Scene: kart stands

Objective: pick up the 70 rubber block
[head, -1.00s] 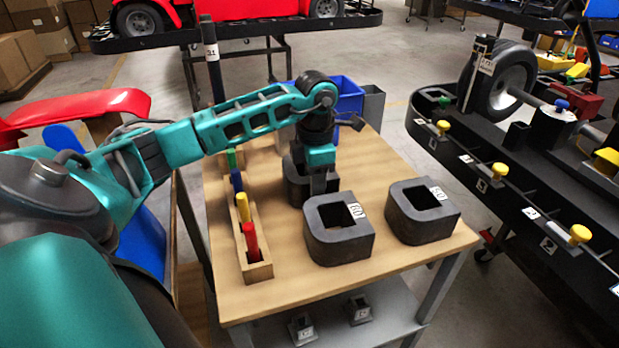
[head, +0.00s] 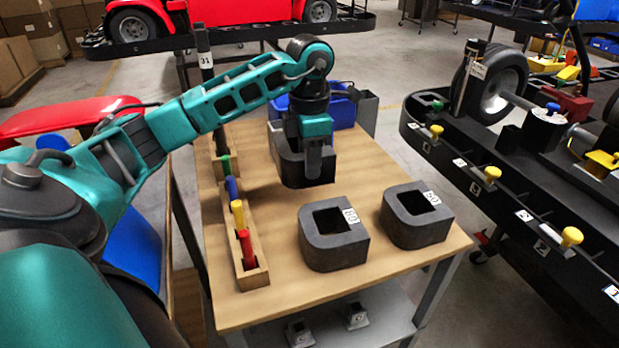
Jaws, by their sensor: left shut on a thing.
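The block at the back of the wooden table, a dark grey rubber block (head: 322,171) with a square hole, is partly hidden behind my left gripper (head: 313,172). My left gripper points down and is shut on the near wall of this block, which looks raised a little above the table. Its label is not visible, so I cannot read a 70 on it. My right gripper is not in view.
A wooden rack (head: 256,277) with red, yellow, blue and green handles lies along the table's left side. A blue bin (head: 343,108) stands behind the held block. A black kart stand (head: 500,203) with yellow knobs is close on the right.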

